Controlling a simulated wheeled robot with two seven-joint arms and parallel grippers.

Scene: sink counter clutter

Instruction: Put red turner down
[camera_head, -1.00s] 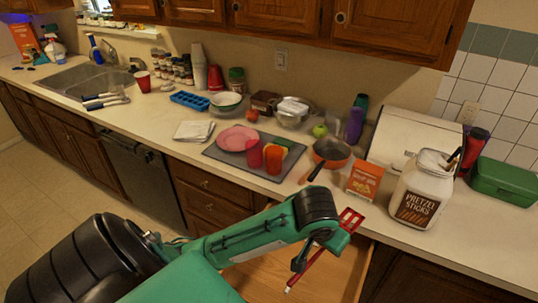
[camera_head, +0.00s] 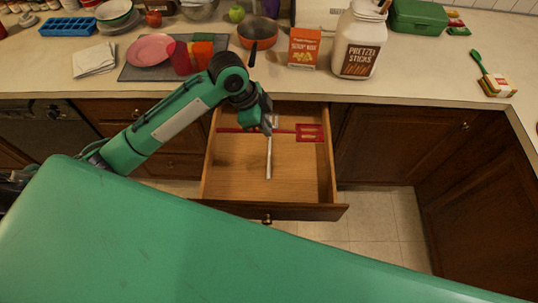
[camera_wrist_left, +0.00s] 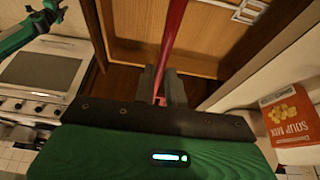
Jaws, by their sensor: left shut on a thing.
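The red turner (camera_head: 309,133) has a slotted red head and a long thin red handle. It lies roughly level across the open wooden drawer (camera_head: 225,183) in the head view, its head to the right. My left gripper (camera_head: 268,123) is shut on its handle. In the left wrist view the red handle (camera_wrist_left: 174,30) runs up from between the fingers of the left gripper (camera_wrist_left: 162,88). I cannot tell whether the turner touches the drawer floor. My right gripper is not clearly seen.
A pale stick-like utensil (camera_head: 268,158) shows over the drawer floor. On the counter behind stand a soup mix box (camera_head: 304,47), a pretzel jar (camera_head: 359,45), a pan (camera_head: 258,31) and a grey mat (camera_head: 135,70) with a pink plate. The drawer is otherwise mostly bare.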

